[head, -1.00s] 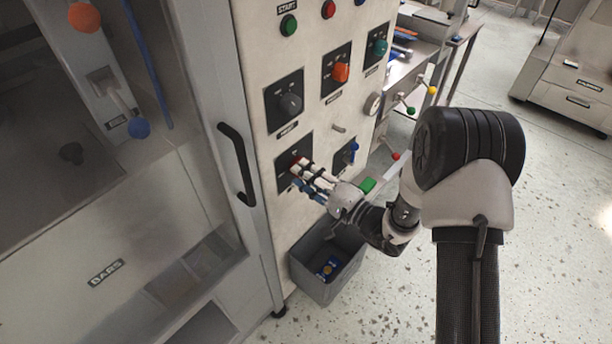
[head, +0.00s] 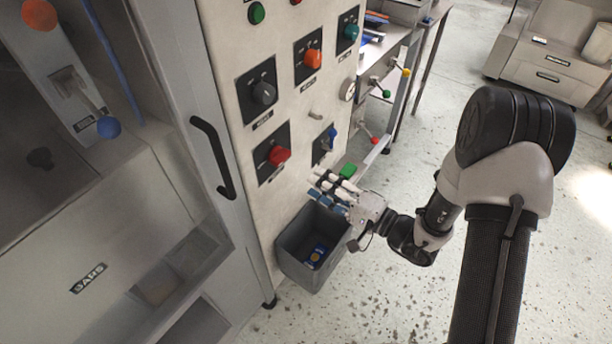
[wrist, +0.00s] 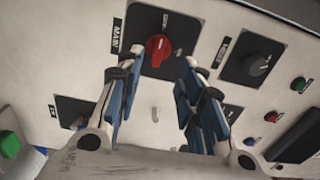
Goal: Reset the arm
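My gripper (head: 322,187) is in front of the lower part of the pale control panel (head: 236,100), above the grey bin, clear of the knobs. In the wrist view its two blue-and-white fingers (wrist: 165,66) stand apart with nothing between their tips. The red knob (head: 279,156) on its black plate shows uncovered in the head view. The same red knob also shows in the wrist view (wrist: 158,50), beyond the fingertips, next to a label reading MAIN. My arm reaches in from the right.
A grey bin (head: 297,262) with a blue item inside stands below the panel. A cabinet with a black handle (head: 213,157) is at left. A green block (head: 347,171) is close behind my gripper. Open speckled floor (head: 400,300) lies at right.

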